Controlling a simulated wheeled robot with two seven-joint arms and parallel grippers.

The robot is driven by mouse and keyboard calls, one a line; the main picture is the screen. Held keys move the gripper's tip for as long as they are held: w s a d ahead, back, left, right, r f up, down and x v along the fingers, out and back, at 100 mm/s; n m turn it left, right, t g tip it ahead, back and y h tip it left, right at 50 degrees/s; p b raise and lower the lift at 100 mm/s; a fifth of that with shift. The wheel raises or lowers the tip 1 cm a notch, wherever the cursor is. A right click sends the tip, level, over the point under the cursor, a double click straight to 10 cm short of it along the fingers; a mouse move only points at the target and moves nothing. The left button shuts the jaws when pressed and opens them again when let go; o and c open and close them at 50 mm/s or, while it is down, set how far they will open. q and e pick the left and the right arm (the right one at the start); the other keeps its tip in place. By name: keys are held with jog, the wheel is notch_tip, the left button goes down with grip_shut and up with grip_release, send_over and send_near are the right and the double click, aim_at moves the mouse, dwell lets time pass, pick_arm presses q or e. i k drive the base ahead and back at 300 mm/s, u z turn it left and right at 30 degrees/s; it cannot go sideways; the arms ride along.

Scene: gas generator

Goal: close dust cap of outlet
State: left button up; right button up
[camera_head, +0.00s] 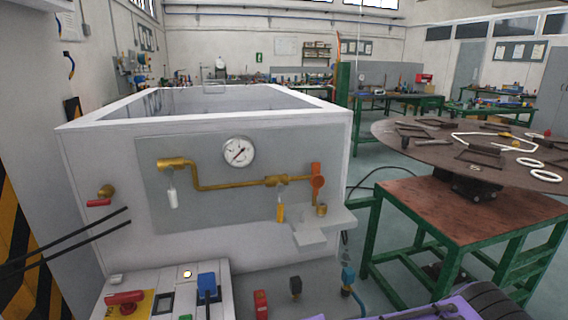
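Several fittings that could be an outlet show on the white machine (100,175); none is clearly marked as the outlet. A brass fitting (322,210) is at the white bracket (310,233), below an orange valve handle (317,181). A red fitting (261,304), a black fitting (295,287) and a blue fitting (348,278) are lower down. A brass valve with a red handle (99,202) is on the left. I cannot tell which part is the dust cap, or whether it is open.
A pressure gauge (239,151) is on the front panel. A control panel with a red switch (125,298) and a blue handle (207,285) is lower left. Two dark thin rods (85,235) cross at left. A green-framed table (440,205) carries a round plate (400,130).

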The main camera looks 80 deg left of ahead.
aim_at(317, 180)
jog(key=k, duration=0.1)
jog(key=u, duration=1.3)
